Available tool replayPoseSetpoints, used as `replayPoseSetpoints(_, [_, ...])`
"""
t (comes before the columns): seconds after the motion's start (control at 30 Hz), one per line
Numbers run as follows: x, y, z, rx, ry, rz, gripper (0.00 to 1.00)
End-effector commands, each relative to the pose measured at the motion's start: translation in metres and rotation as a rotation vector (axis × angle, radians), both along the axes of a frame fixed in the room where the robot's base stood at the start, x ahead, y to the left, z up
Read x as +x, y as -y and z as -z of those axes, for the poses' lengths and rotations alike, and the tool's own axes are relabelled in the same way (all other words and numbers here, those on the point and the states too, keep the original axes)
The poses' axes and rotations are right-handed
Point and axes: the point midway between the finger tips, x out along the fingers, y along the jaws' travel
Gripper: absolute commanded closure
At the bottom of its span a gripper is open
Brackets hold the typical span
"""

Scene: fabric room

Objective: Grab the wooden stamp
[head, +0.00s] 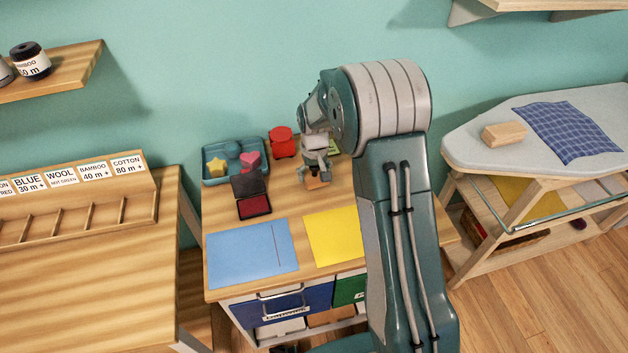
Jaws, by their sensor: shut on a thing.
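My gripper (314,171) points down over the back right part of the small wooden desk (216,262). It is shut on the wooden stamp (317,183), whose light brown lower part shows just under the fingers. The stamp's upper part is hidden by the fingers. I cannot tell whether its underside touches the desk.
A teal tray (208,180) with coloured shapes, a red object (282,142) and an open red ink pad (254,206) are left of my gripper. Blue (250,253) and yellow (333,237) sheets lie in front. An ironing board (475,150) stands right.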

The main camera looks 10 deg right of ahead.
Motion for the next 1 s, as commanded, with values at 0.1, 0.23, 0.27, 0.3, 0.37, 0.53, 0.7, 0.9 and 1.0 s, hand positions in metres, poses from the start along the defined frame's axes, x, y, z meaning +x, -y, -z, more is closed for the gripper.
replayPoseSetpoints(0.1, [-0.012, 0.005, -0.014, 0.0, 0.0, 0.001, 0.58])
replayPoseSetpoints(0.23, [-0.024, 0.009, -0.03, 0.0, 0.0, 0.001, 0.58])
replayPoseSetpoints(0.27, [-0.027, 0.01, -0.033, 0.0, 0.0, 0.001, 0.58])
replayPoseSetpoints(0.3, [-0.031, 0.012, -0.038, 0.0, 0.0, 0.002, 0.58])
replayPoseSetpoints(0.37, [-0.036, 0.014, -0.045, 0.0, 0.001, 0.002, 0.58])
replayPoseSetpoints(0.53, [-0.055, 0.021, -0.061, 0.0, -0.002, 0.001, 0.58])
replayPoseSetpoints(0.7, [-0.077, 0.03, -0.072, 0.0, -0.001, 0.003, 0.58])
replayPoseSetpoints(0.9, [-0.102, 0.04, -0.084, 0.0, -0.001, 0.003, 0.58])
replayPoseSetpoints(1.0, [-0.113, 0.043, -0.089, 0.0, -0.001, 0.002, 0.58])
